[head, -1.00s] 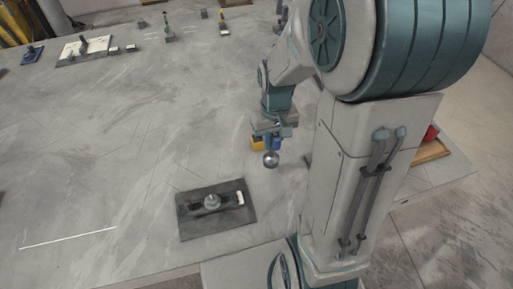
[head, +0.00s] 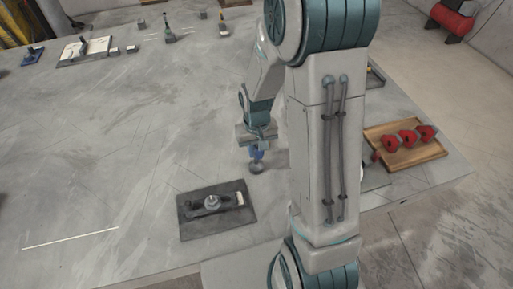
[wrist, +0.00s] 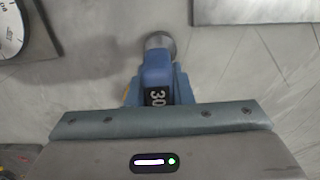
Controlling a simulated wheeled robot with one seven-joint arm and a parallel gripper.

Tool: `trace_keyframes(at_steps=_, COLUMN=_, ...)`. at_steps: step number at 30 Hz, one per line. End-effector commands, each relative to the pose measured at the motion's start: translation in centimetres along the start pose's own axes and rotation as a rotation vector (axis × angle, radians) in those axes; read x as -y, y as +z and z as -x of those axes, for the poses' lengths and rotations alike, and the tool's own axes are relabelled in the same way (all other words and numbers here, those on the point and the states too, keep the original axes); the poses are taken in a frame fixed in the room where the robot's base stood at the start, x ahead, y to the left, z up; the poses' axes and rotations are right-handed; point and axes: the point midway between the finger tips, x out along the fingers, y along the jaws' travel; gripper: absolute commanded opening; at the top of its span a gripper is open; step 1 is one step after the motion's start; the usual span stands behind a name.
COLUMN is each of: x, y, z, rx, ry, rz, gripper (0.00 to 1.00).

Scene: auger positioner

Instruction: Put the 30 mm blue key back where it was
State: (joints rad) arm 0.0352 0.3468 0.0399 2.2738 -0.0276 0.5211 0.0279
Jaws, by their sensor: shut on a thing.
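The blue key (wrist: 157,72) carries a black label reading 30 and has a round metal end. My gripper (head: 257,148) is shut on it, and the key (head: 257,155) points down from the jaws in the head view. Its metal end is low over the grey table, just behind the dark plate; I cannot tell whether it touches the table. The place where the key was cannot be made out.
A dark plate (head: 188,228) bears a fixture with a round metal knob. A white board (head: 70,54) and several small items stand at the far side. The table's left middle is clear.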

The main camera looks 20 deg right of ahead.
Motion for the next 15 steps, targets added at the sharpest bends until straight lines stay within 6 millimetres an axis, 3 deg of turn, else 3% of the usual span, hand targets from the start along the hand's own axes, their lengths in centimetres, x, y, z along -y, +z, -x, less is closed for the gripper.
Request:
trace_keyframes(at_steps=6, x=0.00, y=-0.04, z=-0.40, rx=-0.001, ry=0.000, rz=0.000, gripper=0.00)
trace_keyframes(at_steps=7, x=0.00, y=-0.01, z=-0.42, rx=0.000, ry=0.000, rz=0.000, gripper=0.23)
trace_keyframes(at_steps=9, x=0.00, y=0.00, z=-0.30, rx=0.000, ry=0.000, rz=0.000, gripper=0.42)
trace_keyframes(at_steps=15, x=0.00, y=0.00, z=-0.29, rx=0.000, ry=0.000, rz=0.000, gripper=0.42)
